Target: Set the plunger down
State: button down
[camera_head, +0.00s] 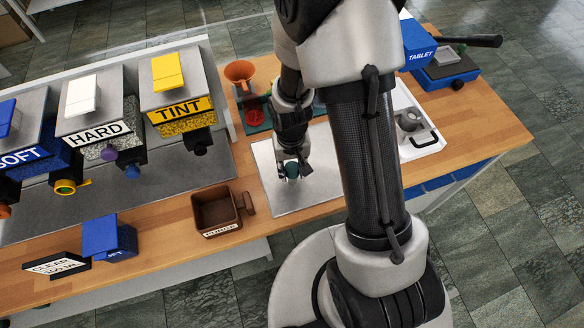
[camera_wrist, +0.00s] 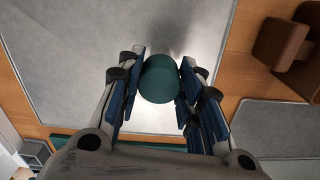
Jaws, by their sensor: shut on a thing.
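The plunger is a dark green round-topped piece (camera_wrist: 160,79) between my gripper's fingers; in the wrist view its top fills the gap between the blue pads. My gripper (camera_wrist: 158,90) is shut on it. In the head view my gripper (camera_head: 291,167) points down over the grey metal plate (camera_head: 328,178), and a bit of the green plunger (camera_head: 292,171) shows between the fingers. The plate also shows in the wrist view (camera_wrist: 70,50). The plunger's lower part is hidden, so I cannot tell whether it touches the plate.
A brown box (camera_head: 216,211) with a handle stands left of the plate. SOFT, HARD (camera_head: 92,130) and TINT (camera_head: 180,110) dispensers stand further left. An orange funnel (camera_head: 240,73) is behind. A white tray (camera_head: 418,140) and blue TABLET press (camera_head: 445,70) are right. Much of the plate is bare.

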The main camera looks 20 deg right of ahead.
jog(key=shift+r, duration=0.1)
jog(key=c, duration=1.6)
grip_release()
jog(key=shift+f, duration=0.2)
jog(key=o, duration=0.5)
jog(key=s+r+t+p, duration=0.1)
jog(key=s+r+p, duration=0.1)
jog(key=r, duration=1.1)
jog(key=s+r+t+p, duration=0.1)
jog(key=s+r, duration=0.2)
jog(key=r, duration=1)
jog(key=s+r+t, duration=0.1)
jog(key=s+r, duration=0.1)
jog(key=s, duration=0.1)
jog(key=s+r+n, duration=0.1)
jog(key=s+r, duration=0.2)
jog(key=s+r+t, duration=0.1)
jog(key=s+r, duration=0.2)
jog(key=shift+s+d+r+n+t, duration=0.1)
jog(key=shift+s+d+n+t, duration=0.05)
jog(key=shift+s+n+t, duration=0.2)
